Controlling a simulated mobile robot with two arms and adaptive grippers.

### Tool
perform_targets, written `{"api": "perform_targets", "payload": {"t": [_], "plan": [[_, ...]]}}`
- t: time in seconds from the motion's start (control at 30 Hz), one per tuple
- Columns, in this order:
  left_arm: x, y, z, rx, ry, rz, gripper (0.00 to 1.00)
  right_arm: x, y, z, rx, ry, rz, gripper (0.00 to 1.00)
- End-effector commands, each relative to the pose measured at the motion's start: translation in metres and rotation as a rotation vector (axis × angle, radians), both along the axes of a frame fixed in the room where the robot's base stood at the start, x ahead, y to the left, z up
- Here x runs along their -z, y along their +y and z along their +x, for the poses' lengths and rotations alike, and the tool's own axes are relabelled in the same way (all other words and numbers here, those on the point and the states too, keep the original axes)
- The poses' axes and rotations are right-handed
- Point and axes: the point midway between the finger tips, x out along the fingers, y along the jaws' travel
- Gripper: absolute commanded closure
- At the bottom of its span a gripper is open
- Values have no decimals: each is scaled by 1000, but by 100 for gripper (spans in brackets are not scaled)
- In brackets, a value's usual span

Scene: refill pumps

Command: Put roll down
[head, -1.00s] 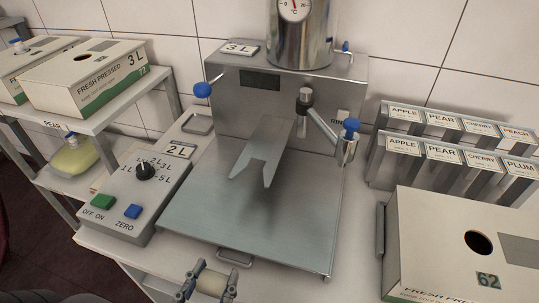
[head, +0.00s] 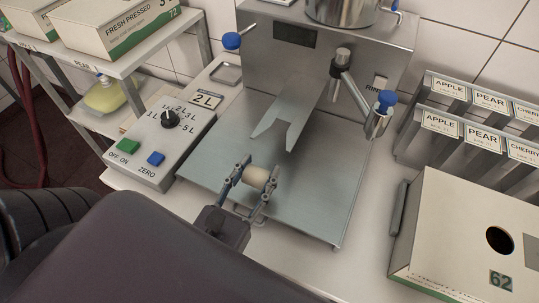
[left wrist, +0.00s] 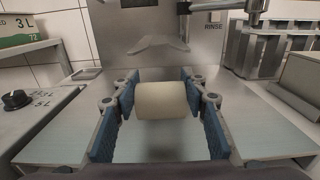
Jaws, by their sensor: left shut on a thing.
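The roll (head: 256,177) is a small cream cylinder between the fingers of my left gripper (head: 252,186). In the left wrist view the roll (left wrist: 162,100) sits between the two blue finger pads, held at its ends. My left gripper (left wrist: 161,108) is shut on it, over the front part of the steel plate (head: 312,214) of the filling machine. I cannot tell whether the roll touches the plate. My right gripper is not in view.
A forked bracket (head: 285,125) juts out beyond the roll. A control box (head: 160,148) with knob and buttons stands to the left. A box marked 62 (head: 460,230) stands to the right, with label racks (head: 470,120) behind it. The plate's middle is clear.

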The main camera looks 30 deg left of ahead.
Motion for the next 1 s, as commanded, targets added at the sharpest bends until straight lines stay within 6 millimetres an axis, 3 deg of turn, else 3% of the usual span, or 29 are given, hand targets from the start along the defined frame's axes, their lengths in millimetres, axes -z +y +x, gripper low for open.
{"api": "perform_targets", "payload": {"t": [0.03,0.1,0.3,0.43,0.7,1.0], "plan": [[-8,2,13,-5,-6,0,85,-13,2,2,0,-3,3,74],[-8,3,27,-6,-6,-1,85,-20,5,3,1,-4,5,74],[-3,3,55,-1,-2,-1,85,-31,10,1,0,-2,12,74],[2,3,60,0,0,0,85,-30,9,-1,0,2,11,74],[34,3,60,2,0,3,85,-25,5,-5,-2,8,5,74],[36,3,59,0,-1,0,85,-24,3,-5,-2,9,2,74]]}}
